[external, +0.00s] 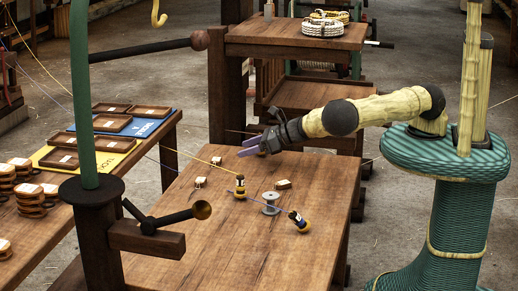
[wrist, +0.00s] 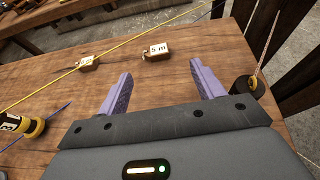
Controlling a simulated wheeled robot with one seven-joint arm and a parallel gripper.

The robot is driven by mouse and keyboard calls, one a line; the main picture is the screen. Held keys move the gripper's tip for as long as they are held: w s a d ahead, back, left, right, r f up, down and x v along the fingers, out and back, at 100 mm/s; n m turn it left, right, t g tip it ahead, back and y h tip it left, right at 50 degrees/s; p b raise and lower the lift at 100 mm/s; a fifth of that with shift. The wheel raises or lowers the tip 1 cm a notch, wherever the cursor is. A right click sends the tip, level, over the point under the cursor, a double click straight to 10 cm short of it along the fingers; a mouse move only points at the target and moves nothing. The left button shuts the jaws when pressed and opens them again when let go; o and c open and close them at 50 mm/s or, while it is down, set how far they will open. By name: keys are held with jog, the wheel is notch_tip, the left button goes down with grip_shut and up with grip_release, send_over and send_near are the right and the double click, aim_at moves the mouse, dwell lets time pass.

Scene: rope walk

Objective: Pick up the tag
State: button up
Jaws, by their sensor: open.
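Small wooden tags with white labels lie on the wooden table. One tag (wrist: 157,51), whose label seems to read "5 m", lies ahead of my fingertips in the wrist view, a little left of the middle. A second tag (wrist: 88,62) lies to its left. In the external view, tags show on the table's far left part (external: 217,160), nearer (external: 200,182) and right of the standing bottle-like bobbin (external: 283,184). I cannot tell which one the task means. My gripper (external: 248,148), with purple fingers, is open and empty above the table's far end; it also shows in the wrist view (wrist: 160,68).
Two dark-and-yellow bobbins (external: 240,185) (external: 298,220) and a grey spool (external: 270,203) are on the table. A yellow line crosses above it in the wrist view (wrist: 110,44). A dark weight-like thing (wrist: 248,90) is close to my right finger. The table's near part is clear.

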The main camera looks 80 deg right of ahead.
aim_at(220, 160)
jog(key=x, duration=0.3)
jog(key=shift+w+f, duration=0.1)
jog(key=shift+w, duration=0.2)
jog(key=shift+a, duration=0.1)
jog(key=shift+a+f+x, duration=0.15)
jog(key=shift+x, duration=1.15)
jog(key=shift+a+f+x, duration=0.1)
jog(key=shift+a+x, duration=0.05)
jog(key=shift+x, duration=1.2)
jog(key=shift+s, duration=0.2)
jog(key=c, duration=1)
